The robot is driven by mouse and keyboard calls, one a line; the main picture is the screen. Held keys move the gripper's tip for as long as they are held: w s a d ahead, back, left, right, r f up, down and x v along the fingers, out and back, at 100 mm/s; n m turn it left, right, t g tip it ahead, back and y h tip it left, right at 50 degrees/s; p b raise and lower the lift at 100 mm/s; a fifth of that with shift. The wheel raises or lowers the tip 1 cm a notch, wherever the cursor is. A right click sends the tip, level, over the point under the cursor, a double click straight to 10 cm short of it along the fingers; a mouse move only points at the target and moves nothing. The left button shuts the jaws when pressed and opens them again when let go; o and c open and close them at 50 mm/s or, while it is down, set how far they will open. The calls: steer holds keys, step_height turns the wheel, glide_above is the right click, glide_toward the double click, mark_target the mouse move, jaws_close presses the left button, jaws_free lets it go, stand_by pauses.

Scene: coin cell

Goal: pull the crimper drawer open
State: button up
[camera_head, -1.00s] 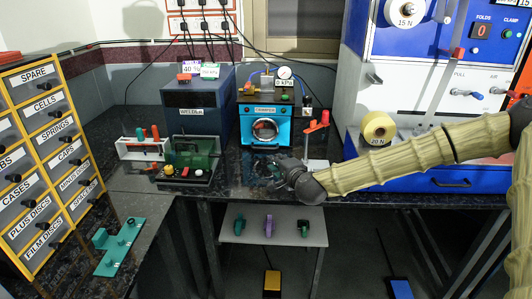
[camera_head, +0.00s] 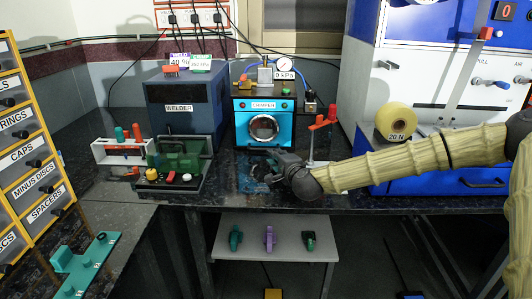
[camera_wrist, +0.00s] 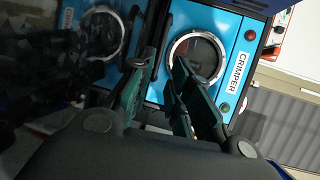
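The crimper (camera_head: 283,117) is a blue box with a black frame on the back counter. Its front has a name label and a round window with a silver ring (camera_head: 264,127). The same front (camera_wrist: 209,84) shows turned sideways in the wrist view.
The dark welder (camera_head: 185,110) stands left of the crimper, with a green fixture (camera_head: 178,163) in front of it. A stand with a red top (camera_head: 322,124) is close to the right. The blue and white machine (camera_head: 400,80) fills the far right. The counter is glossy and mirrors the crimper.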

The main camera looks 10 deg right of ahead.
mark_target(266, 158)
steer(key=x, duration=0.9)
jaws_close()
